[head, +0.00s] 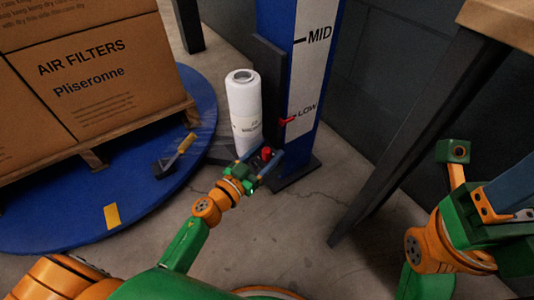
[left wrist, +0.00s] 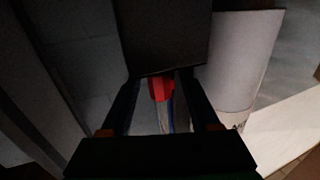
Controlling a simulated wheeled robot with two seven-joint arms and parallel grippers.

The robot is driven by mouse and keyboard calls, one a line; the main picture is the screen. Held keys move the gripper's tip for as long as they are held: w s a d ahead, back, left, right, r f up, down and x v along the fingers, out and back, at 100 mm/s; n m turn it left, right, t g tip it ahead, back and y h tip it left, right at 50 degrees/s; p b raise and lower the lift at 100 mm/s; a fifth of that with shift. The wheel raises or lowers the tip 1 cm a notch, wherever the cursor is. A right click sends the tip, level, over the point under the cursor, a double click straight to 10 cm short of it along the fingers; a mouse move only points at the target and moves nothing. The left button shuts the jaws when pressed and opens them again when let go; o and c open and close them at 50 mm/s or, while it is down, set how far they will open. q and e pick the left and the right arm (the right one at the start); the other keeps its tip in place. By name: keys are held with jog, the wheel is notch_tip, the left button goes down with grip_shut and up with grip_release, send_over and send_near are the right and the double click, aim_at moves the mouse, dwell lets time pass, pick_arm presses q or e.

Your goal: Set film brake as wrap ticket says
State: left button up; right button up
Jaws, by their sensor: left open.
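My left gripper (head: 262,160) is open, with its fingers on either side of a red knob (head: 267,153) low beside the film roll. In the left wrist view the red knob (left wrist: 160,88) shows between the fingers; I cannot tell whether they touch it. The white film roll (head: 243,105) stands upright behind the gripper, its small label partly legible. The blue mast (head: 328,95) has a white scale marked MID and LOW, with a red pointer (head: 287,121) at LOW. No readable wrap ticket shows. My right arm is at the right edge; its jaws are not clear.
A blue turntable (head: 110,215) carries a pallet with air filter boxes (head: 85,75) at left. A dark-legged table (head: 505,18) stands at right. Bare floor lies between.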

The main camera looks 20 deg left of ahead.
pick_arm(q)
jog(key=shift+c, duration=0.3)
grip_shut()
jog(key=shift+h, duration=0.3)
